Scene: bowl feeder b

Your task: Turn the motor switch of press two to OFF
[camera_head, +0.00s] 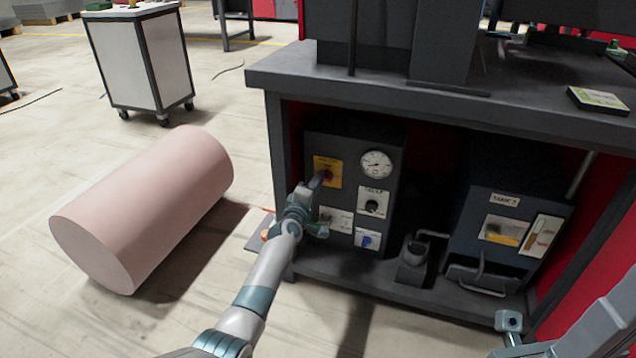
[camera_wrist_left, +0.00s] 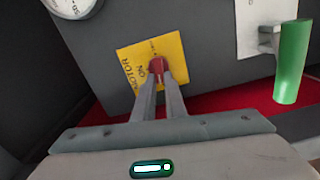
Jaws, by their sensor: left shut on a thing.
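The motor switch is a red knob (camera_head: 327,176) on a yellow plate (camera_head: 334,167), high on the left of the dark control box under the bench. In the left wrist view the red knob (camera_wrist_left: 159,68) sits on the yellow plate (camera_wrist_left: 174,48), which reads MOTOR and ON. My left gripper (camera_head: 320,181) is shut on the knob, with a fingertip on each side of it, as the left wrist view (camera_wrist_left: 160,82) shows. The fingers cover part of the knob, so I cannot tell its exact setting. Part of my right arm shows at the lower right; its fingers are not clear.
A gauge (camera_head: 376,164), a black knob (camera_head: 372,206) and a blue knob (camera_head: 366,241) are on the same box. A green handle (camera_wrist_left: 291,62) stands out beside the plate. The bench top (camera_head: 290,72) overhangs the box. A tank unit (camera_head: 510,215) stands right; a pink cylinder (camera_head: 145,210) lies left.

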